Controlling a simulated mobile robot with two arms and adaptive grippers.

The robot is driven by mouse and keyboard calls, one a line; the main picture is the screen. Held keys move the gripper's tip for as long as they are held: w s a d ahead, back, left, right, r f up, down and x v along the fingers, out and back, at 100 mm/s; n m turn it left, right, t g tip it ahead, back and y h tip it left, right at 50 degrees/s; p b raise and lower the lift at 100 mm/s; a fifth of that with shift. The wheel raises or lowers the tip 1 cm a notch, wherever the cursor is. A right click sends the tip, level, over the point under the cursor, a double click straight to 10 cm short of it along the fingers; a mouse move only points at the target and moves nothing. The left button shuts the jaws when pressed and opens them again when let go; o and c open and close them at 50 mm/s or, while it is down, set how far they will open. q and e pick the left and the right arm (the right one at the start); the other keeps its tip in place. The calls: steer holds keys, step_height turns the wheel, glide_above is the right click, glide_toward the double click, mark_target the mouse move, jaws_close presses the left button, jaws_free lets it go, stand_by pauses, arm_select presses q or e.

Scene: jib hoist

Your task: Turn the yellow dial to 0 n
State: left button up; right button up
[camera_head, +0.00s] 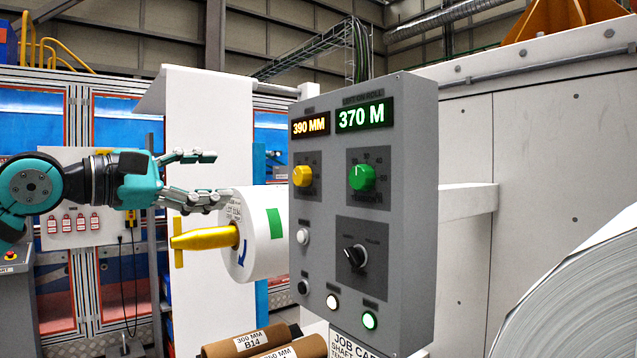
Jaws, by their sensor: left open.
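The yellow dial (302,176) sits at the upper left of a grey control panel (408,215), under a display reading 390 MM (310,125). Its scale marks are too small to read surely. My left gripper (218,178) is open and empty, left of the panel and apart from the dial, with its fingers pointing right. The right gripper is not in view.
A green dial (361,177) is right of the yellow one, under a display reading 370 M (361,115). Below are a black selector (355,256) and several buttons. A white roll (262,235) on a yellow shaft (205,238) is below my gripper. A large roll (575,295) fills the lower right.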

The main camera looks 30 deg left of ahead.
arm_select(q)
steer(key=w+p, duration=0.2)
steer(key=p, duration=1)
glide_toward(298, 177)
steer(key=x, duration=0.7)
steer(key=shift+w+r, duration=0.15)
steer(key=shift+w, duration=0.2)
steer(key=shift+w+d, duration=0.2)
steer(key=shift+w, duration=0.25)
steer(key=shift+c, duration=1)
steer(key=shift+a, duration=0.1)
steer(key=c, duration=0.7)
steer(key=shift+c, duration=1.3)
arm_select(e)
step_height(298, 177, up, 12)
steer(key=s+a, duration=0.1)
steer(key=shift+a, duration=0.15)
